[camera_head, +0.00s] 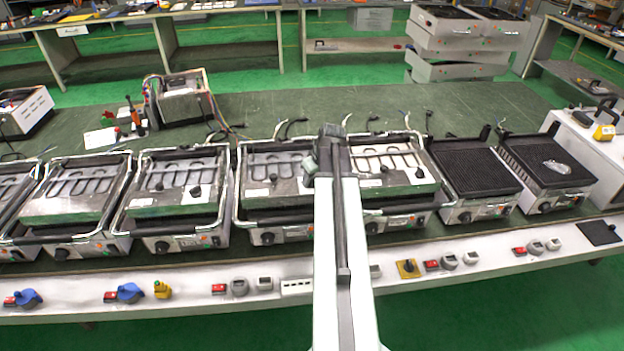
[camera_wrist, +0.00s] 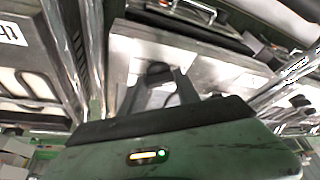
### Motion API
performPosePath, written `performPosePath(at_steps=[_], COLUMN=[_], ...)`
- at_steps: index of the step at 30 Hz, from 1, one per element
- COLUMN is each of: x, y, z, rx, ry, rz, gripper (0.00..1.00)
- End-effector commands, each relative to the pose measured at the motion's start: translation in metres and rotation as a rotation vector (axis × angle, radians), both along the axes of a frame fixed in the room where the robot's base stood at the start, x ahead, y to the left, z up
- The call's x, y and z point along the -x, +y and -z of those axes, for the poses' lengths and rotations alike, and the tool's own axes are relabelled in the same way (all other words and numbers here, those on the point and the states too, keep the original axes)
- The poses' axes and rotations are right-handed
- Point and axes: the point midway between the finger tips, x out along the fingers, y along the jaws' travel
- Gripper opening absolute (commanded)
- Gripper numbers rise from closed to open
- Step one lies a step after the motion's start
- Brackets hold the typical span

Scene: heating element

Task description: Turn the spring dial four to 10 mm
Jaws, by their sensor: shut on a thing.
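In the wrist view, a dark round dial (camera_wrist: 158,69) sits on a bright metal panel (camera_wrist: 210,65). The fingers of my gripper (camera_wrist: 162,80) are around it and shut on it; they hide part of it. Any scale or mark on the dial is too blurred to read. In the head view, the end of my gripper (camera_head: 312,166) is over the right part of a grill unit (camera_head: 262,190) near the middle of the row. My arm hides the gap between this unit and the grill unit on its right (camera_head: 400,190). Which numbered dial is held cannot be read.
More grill units (camera_head: 180,190) with raised metal frames stand close on both sides. Two dark ribbed grills (camera_head: 476,165) stand at the right. A white ledge (camera_head: 200,307) with switches and knobs runs along the front. The green bench top (camera_head: 300,108) behind the row is mostly clear.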

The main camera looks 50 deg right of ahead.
Motion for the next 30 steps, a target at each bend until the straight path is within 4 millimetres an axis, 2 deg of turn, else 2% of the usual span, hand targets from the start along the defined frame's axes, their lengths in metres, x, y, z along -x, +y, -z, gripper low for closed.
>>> performPosePath(at_steps=[11,30], x=[0.0003,-0.0026], y=[0.0012,0.0035], z=[0.0007,0.0007], rx=[-0.007,-0.006], ry=[0.005,0.004], rz=[0.099,0.666], gripper=[0.00,0.00])
